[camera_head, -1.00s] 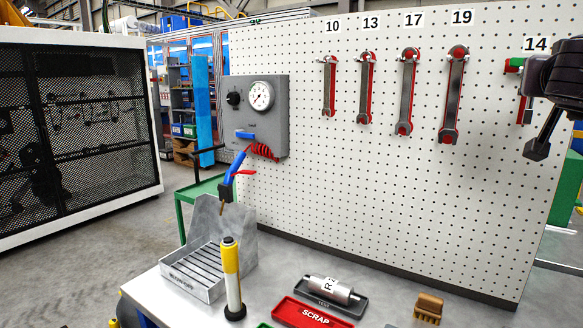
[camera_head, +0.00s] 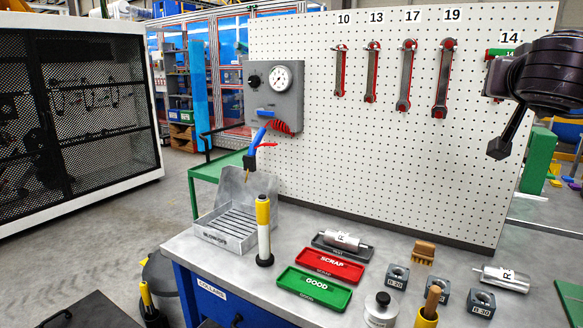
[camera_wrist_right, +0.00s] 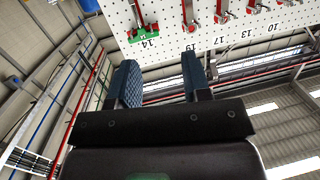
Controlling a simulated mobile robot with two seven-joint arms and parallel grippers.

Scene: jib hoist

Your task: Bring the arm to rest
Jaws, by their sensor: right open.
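My right arm (camera_head: 560,75) comes in at the upper right of the head view, in front of the pegboard's right end. Its gripper (camera_head: 505,135) points down and left there, close to the number 14 place in the picture. In the right wrist view the two blue-padded fingers of the gripper (camera_wrist_right: 160,82) stand wide apart with nothing between them. The green-topped tool (camera_wrist_right: 143,32) under label 14 shows beyond the fingers, apart from them. My left gripper is not in view.
The pegboard (camera_head: 350,150) holds wrenches labelled 10 to 19. The bench below carries a red SCRAP tray (camera_head: 329,265), a green GOOD tray (camera_head: 314,289), a blow-off box (camera_head: 226,237), a yellow-white cylinder (camera_head: 264,230) and several metal blocks. A gauge panel (camera_head: 274,97) hangs at the board's left.

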